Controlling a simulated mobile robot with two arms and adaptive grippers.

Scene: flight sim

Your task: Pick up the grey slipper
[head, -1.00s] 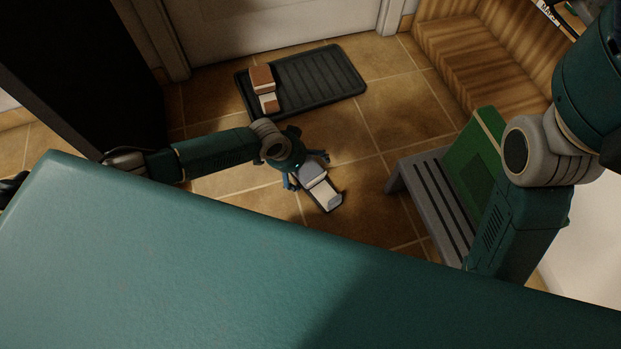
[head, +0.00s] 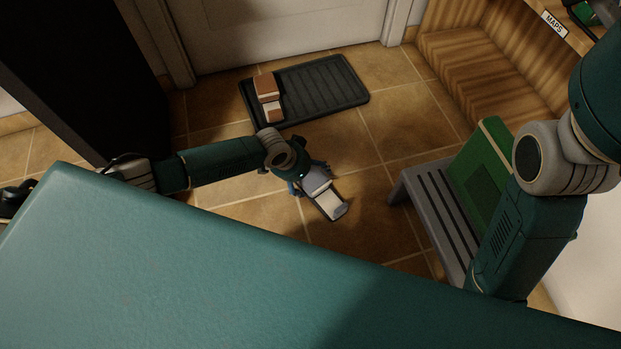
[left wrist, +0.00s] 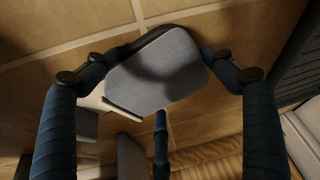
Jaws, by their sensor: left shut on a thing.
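The grey slipper (head: 326,197) is in the middle of the head view, with a grey upper and a pale insole. My left gripper (head: 301,184) is at its upper end. In the left wrist view the slipper's grey upper (left wrist: 160,72) lies between the blue fingers of my left gripper (left wrist: 158,75), which are shut on it. I cannot tell whether the slipper is clear of the tiled floor. My right arm shows at the right of the head view, but its gripper is out of view.
A brown slipper-like item (head: 267,92) rests on the black ribbed tray (head: 325,85) near the door. A grey slatted bench (head: 432,205) with a green item (head: 482,165) stands at right. A wooden unit (head: 470,70) is behind it. Tiled floor between tray and bench is clear.

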